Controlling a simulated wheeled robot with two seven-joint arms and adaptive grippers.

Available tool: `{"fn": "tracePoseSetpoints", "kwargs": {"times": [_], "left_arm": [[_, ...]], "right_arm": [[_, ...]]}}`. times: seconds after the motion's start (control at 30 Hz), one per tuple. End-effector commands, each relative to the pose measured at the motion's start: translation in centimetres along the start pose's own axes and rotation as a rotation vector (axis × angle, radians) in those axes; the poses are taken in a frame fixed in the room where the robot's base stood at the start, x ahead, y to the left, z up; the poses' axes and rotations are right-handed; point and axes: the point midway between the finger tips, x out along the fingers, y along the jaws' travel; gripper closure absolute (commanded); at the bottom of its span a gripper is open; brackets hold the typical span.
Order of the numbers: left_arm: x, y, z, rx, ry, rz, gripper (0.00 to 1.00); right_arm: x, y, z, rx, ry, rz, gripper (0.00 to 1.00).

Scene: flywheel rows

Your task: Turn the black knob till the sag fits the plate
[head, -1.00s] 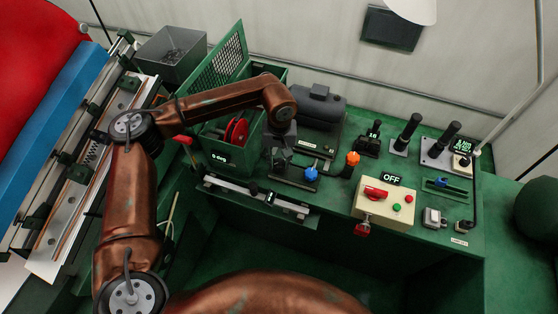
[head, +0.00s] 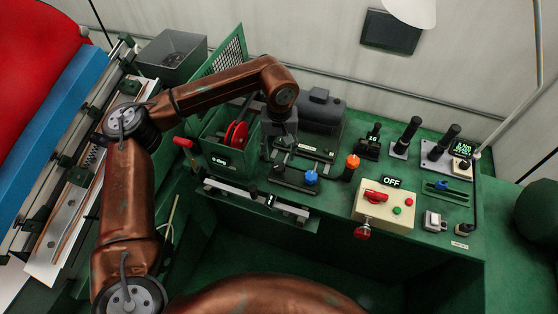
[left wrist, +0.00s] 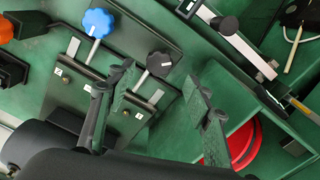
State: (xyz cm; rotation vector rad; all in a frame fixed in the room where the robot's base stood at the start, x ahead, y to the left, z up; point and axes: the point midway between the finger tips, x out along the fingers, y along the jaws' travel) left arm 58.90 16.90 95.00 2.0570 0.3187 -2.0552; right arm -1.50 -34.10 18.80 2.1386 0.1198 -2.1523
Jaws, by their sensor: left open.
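The black knob (left wrist: 159,64) stands on a short metal stem on a green plate beside the blue knob (left wrist: 98,22) in the left wrist view. My left gripper (left wrist: 164,82) is open, with one finger on each side below the black knob; I see no contact. In the head view my left gripper (head: 283,142) is over the bench by the green box, and I cannot make out the black knob clearly there. The blue knob also shows in the head view (head: 311,178). My right gripper is not in view.
The green box (head: 228,158) holds a red wheel (head: 236,134) and has a raised mesh lid. An orange knob (head: 352,161), several black levers and a cream switch box (head: 384,209) reading OFF stand to the right. A rail (head: 255,195) runs along the front edge.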

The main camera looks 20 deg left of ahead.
Motion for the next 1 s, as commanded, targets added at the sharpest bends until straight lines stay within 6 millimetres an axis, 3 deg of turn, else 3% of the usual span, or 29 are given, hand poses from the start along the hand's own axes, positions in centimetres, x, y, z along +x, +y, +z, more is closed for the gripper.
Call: {"fn": "tracePoseSetpoints", "kwargs": {"times": [0.1,0.3,1.0], "left_arm": [[-2.5,0.1,-0.1,0.0,0.002,0.002,0.53],[-4.9,0.1,0.0,0.0,0.0,0.001,0.53],[-6.1,0.0,0.1,0.0,0.002,0.002,0.53]], "right_arm": [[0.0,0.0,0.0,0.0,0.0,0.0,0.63],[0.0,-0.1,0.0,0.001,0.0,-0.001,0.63],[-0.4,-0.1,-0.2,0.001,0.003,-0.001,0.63]]}}
